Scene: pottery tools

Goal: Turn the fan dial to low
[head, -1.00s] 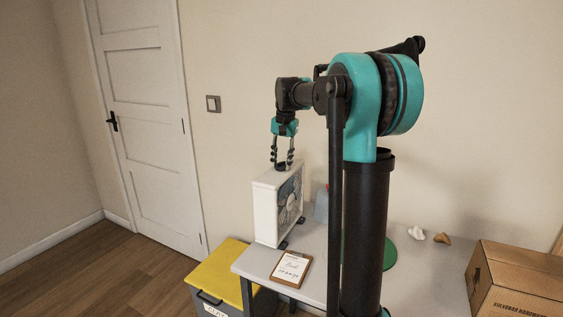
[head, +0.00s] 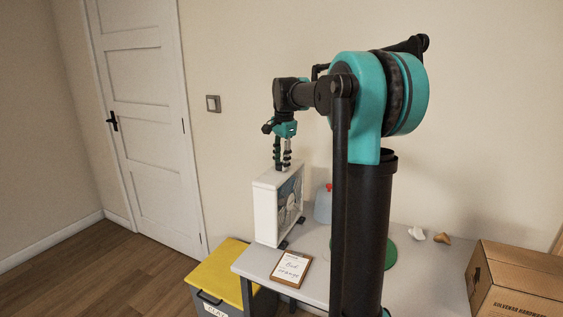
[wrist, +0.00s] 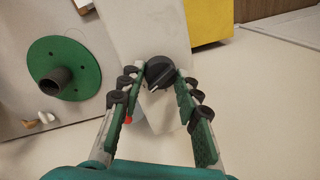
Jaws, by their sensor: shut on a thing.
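The white box fan (head: 266,212) stands upright on the grey table, its grille side facing right in the head view. Its black dial (wrist: 160,72) is on the top face and shows in the wrist view, with a pale mark at its lower left edge. My gripper (head: 282,168) points straight down over the fan's top. In the wrist view its two green fingers (wrist: 161,78) are on either side of the dial, shut on it. The dial is hidden by the fingers in the head view. No setting labels are readable.
A clipboard (head: 290,268) lies at the table's front edge. A clear jug with a red cap (head: 322,207) stands behind the fan. A green disc (wrist: 64,68) lies on the table. A yellow-lidded bin (head: 220,271) is at the lower left, a cardboard box (head: 515,290) at the right.

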